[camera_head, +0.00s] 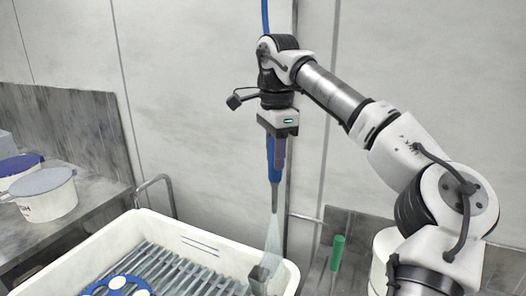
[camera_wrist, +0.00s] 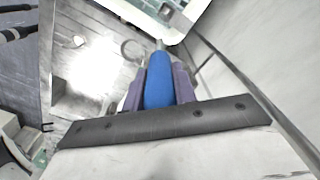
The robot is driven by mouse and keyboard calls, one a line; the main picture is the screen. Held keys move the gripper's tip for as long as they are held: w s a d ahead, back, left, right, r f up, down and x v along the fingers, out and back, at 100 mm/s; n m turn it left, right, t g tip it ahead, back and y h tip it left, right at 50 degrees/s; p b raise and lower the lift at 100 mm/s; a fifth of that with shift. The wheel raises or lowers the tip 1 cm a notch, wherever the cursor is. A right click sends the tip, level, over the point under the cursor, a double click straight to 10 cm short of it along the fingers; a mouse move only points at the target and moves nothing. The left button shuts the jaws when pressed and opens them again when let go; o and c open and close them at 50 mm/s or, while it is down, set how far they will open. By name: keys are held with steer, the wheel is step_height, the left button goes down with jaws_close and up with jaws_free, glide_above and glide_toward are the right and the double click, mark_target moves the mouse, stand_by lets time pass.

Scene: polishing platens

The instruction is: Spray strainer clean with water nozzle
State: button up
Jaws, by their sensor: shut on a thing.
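My gripper (camera_head: 276,160) is above the right end of a white tub and points down. Its purple fingers are shut on the blue water nozzle (camera_head: 271,158), whose grey tip points down. The nozzle also shows between the fingers in the wrist view (camera_wrist: 158,85). A pale, see-through spray (camera_head: 272,245) fans down from the tip to the tub's right end. A small dark block-like thing (camera_head: 258,279) is at the spray's lower end; I cannot tell whether it is the strainer. A blue ring-shaped piece with holes (camera_head: 117,285) lies on the tub's grey slats, partly cut off.
The white tub (camera_head: 215,246) has raised walls. A green-handled tool (camera_head: 337,252) stands at right by a metal surface. White lidded buckets (camera_head: 46,196) stand on the left counter (camera_head: 100,190). A blue hose (camera_head: 265,15) hangs above, and the wall is close behind.

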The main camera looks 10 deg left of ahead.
steer(key=s+d, duration=0.2)
steer(key=d, duration=0.9)
steer(key=s+d, duration=0.2)
steer(key=d, duration=1)
steer(key=shift+s, duration=0.25)
